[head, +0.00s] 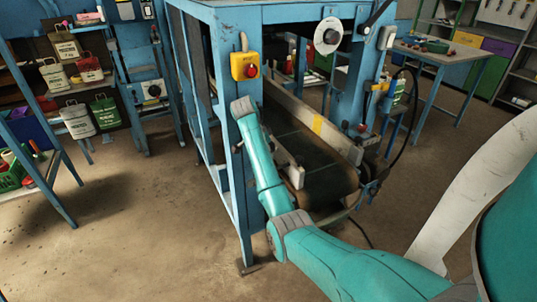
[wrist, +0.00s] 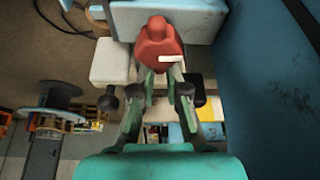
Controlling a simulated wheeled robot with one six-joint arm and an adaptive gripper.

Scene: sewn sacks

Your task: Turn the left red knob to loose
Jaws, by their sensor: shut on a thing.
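The red knob (wrist: 157,46) is at the top middle of the wrist view, with a short white mark on its right side. My gripper and the held knob are hidden there. Another small red knob (head: 362,127) shows at the right side of the conveyor (head: 318,165). I cannot read any loose or tight marking.
A yellow box with a red button (head: 244,66) is on the post just above my arm. A blue panel (wrist: 265,80) stands close on the right in the wrist view. Shelves with sacks (head: 80,120) stand at left; a blue workbench (head: 445,55) stands behind right. Floor at left is clear.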

